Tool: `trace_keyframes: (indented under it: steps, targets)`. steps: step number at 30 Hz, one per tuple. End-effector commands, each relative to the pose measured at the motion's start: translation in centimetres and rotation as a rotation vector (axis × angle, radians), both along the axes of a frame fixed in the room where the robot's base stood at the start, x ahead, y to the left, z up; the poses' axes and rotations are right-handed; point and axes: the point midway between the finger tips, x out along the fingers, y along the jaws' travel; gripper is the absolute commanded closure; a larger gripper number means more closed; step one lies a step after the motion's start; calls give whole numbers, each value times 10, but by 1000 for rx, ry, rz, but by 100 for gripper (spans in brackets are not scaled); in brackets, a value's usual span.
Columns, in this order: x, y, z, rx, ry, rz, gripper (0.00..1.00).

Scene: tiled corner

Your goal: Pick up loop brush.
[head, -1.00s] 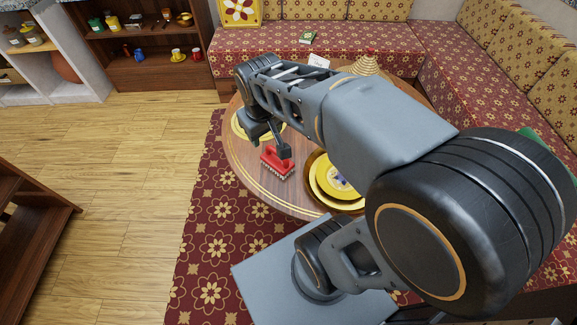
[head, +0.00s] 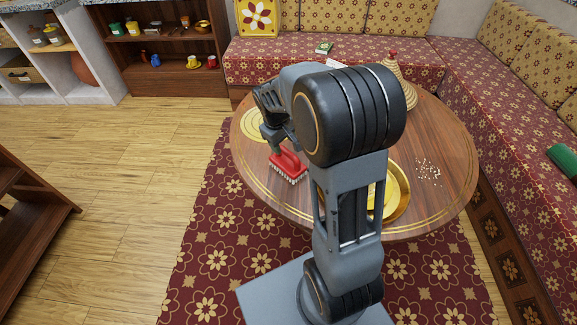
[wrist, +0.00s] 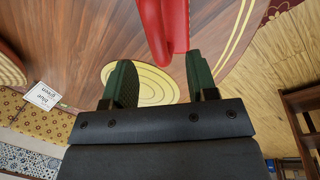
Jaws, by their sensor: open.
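The loop brush (head: 288,165) is red with pale bristles and rests on the round wooden table, near its left edge. My gripper (head: 275,142) is just above and behind the brush's far end in the head view, with its fingers partly hidden by my arm. In the wrist view, the gripper (wrist: 158,70) is open, with a green-padded finger on each side. The red part of the brush (wrist: 170,25) lies at the top, its end nearly between the fingertips and closer to the right one. I cannot tell whether it touches that finger.
The table (head: 450,185) also holds a yellow dish in a gold tray (head: 400,200), a flat yellow disc (head: 256,124), a conical straw-coloured item (head: 398,80) and scattered small bits (head: 428,172). Patterned benches (head: 440,62) border the back and right.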

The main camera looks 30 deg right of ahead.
Motion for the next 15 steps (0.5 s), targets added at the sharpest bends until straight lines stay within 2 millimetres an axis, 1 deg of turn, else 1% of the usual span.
trace_keyframes:
  steps: [1,8,15]
  targets:
    - [0,-1,-5,0,0,0,47]
    - [1,-4,-17,0,0,0,47]
    - [2,-12,-49,0,1,0,47]
